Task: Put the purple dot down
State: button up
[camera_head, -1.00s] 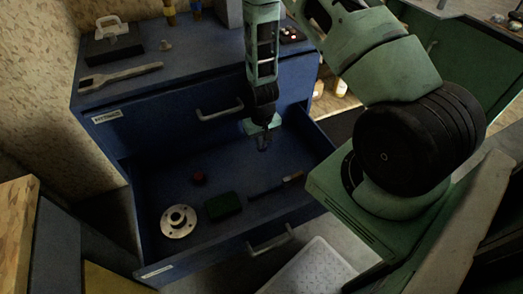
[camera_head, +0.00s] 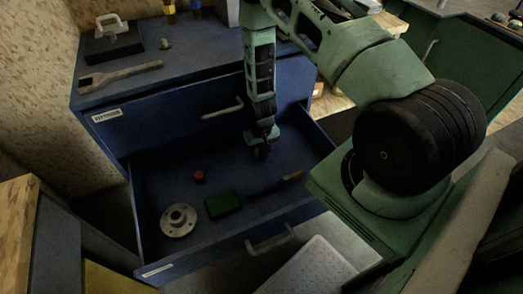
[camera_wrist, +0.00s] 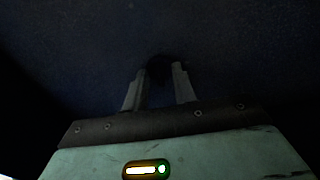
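My gripper (camera_head: 261,152) points down inside the open blue drawer (camera_head: 160,247), near its back right. In the wrist view my gripper's fingers (camera_wrist: 159,80) stand a little apart, with a small dark round thing (camera_wrist: 160,68) between their tips. It seems to touch both fingers. It is too dark to tell its colour, and no clearly purple thing shows in either view. Whether it touches the drawer floor cannot be told.
The drawer holds a grey flanged disc (camera_head: 178,220), a small red piece (camera_head: 199,176), a green block (camera_head: 223,204) and a dark tool with a brown end (camera_head: 275,186). The drawer's back left floor is clear. A wrench (camera_head: 120,77) lies on the cabinet top.

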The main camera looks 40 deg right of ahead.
aim_at(261, 153)
notch_tip(261, 153, up, 7)
jog(key=shift+f, duration=0.2)
jog(key=shift+r, duration=0.6)
